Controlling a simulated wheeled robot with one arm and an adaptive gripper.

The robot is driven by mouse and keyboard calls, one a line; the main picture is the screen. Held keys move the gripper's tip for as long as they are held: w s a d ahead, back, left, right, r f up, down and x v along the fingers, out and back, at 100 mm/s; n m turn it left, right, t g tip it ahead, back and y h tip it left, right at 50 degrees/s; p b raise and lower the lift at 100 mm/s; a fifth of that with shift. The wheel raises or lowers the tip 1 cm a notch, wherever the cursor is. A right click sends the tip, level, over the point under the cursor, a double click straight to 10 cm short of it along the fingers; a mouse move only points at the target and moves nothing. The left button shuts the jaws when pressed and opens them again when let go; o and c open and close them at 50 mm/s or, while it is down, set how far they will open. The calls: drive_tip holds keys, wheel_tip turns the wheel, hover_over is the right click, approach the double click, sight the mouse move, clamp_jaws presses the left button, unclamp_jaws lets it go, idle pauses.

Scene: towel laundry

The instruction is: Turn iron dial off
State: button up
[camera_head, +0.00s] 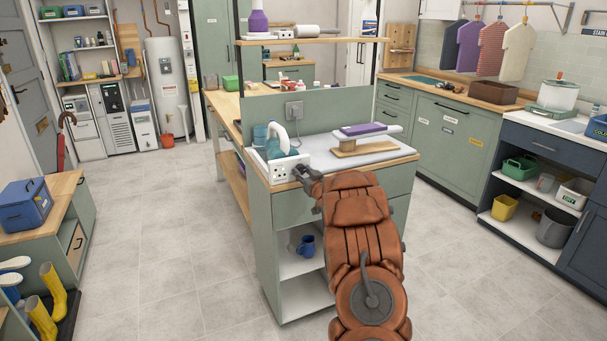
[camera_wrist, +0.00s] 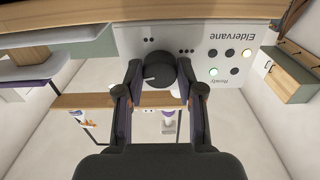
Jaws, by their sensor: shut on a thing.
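The white iron station (camera_head: 287,168) stands at the left end of the ironing worktop, with a teal and white iron (camera_head: 276,138) resting on it. In the wrist view its white front panel (camera_wrist: 190,35) appears upside down, with "Eldervane" and "Ready" lettering, several small round buttons or lights, and two that glow pale. The black round dial (camera_wrist: 158,74) sticks out from this panel and carries a light pointer mark. My gripper (camera_wrist: 160,92) has its fingers on either side of the dial and is shut on it. My gripper (camera_head: 305,174) hides the dial in the head view.
A small sleeve board with a purple top (camera_head: 363,130) stands on the grey ironing pad to the right. A blue mug (camera_head: 306,246) sits on the shelf below the worktop. The tiled floor (camera_head: 185,230) to the left is clear.

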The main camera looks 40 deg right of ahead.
drive_tip(key=c, duration=0.4)
drive_tip(key=shift+c, duration=0.2)
drive_tip(key=shift+f+n+b, duration=0.15)
drive_tip(key=shift+n+b, duration=0.15)
drive_tip(key=shift+b, duration=0.3)
drive_tip(key=n+b, duration=0.2)
drive_tip(key=shift+f+b, duration=0.15)
drive_tip(key=shift+b, duration=0.2)
drive_tip(key=n+b, duration=0.4)
drive_tip(key=b, duration=0.1)
drive_tip(key=shift+d, duration=0.1)
drive_tip(key=n+b, duration=0.6)
drive_tip(key=n, duration=0.1)
drive_tip(key=shift+b, duration=0.35)
drive_tip(key=shift+r+n+b, duration=0.3)
drive_tip(key=shift+n+b, duration=0.45)
drive_tip(key=shift+n, duration=0.25)
drive_tip(key=shift+r, duration=0.1)
